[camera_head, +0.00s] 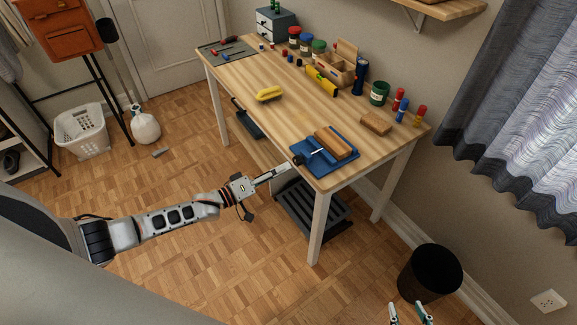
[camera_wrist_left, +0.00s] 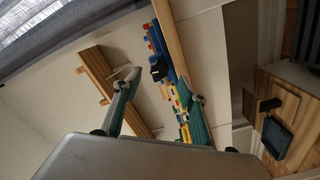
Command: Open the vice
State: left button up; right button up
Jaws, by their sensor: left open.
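The vice (camera_head: 312,163) is blue and lies at the near right corner of the desk, with a brown wooden block (camera_head: 332,142) on or in it. A thin light rod and a dark knob (camera_head: 298,160) show at its near left side. My left gripper (camera_head: 287,168) is by that knob at the desk's edge; contact cannot be told. In the left wrist view its teal fingers (camera_wrist_left: 158,112) are spread, with a black knob-like part (camera_wrist_left: 158,68) beyond them. My right gripper (camera_head: 409,313) shows only two separated fingertips at the bottom edge.
The wooden desk (camera_head: 290,110) holds a yellow tool (camera_head: 269,94), a loose wooden block (camera_head: 376,123), a green can (camera_head: 379,93) and several bottles towards the back. A black bin (camera_head: 430,273) stands on the floor at the right. The desk's middle is mostly clear.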

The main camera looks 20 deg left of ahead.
pick_arm(q)
jog(key=v, duration=0.7)
jog(key=shift+s+a, duration=0.2)
jog(key=shift+s, duration=0.1)
